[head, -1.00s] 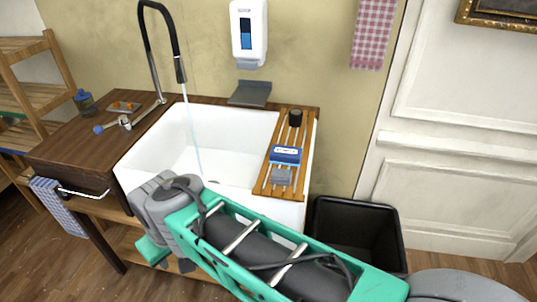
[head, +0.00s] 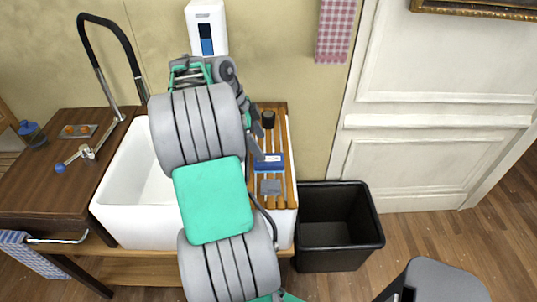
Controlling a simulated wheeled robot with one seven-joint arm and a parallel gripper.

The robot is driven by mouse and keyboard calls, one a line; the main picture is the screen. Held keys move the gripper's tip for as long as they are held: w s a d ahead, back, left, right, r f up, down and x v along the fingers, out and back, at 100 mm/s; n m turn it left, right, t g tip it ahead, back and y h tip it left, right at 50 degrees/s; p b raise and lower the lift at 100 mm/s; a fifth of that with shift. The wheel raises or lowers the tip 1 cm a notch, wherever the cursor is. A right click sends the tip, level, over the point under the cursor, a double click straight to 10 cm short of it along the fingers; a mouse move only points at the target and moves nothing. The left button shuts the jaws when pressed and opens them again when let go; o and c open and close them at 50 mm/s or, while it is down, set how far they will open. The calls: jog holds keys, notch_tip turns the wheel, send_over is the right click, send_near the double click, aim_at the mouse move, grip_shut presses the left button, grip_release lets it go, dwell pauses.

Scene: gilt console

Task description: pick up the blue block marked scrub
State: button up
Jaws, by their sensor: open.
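The blue block (head: 269,162) with a white label lies on the slatted wooden rack (head: 287,135) along the right side of the white sink. Its lettering is too small to read. My gripper (head: 254,143) hangs just up and left of the block, partly hidden behind my own arm links. Its dark fingers point down toward the rack, and I see nothing held in them. It appears apart from the block, though the exact gap is hard to judge.
A grey block (head: 271,187) lies just in front of the blue one, and a black cup (head: 268,119) stands behind it. My arm covers much of the sink (head: 125,195). A soap dispenser (head: 207,28) is on the wall. A black bin (head: 335,225) stands right of the sink.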

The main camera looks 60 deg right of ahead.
aim_at(269, 163)
jog(key=x, duration=0.7)
jog(key=shift+a+f, duration=0.1)
jog(key=shift+f, duration=0.25)
jog(key=shift+c, duration=0.3)
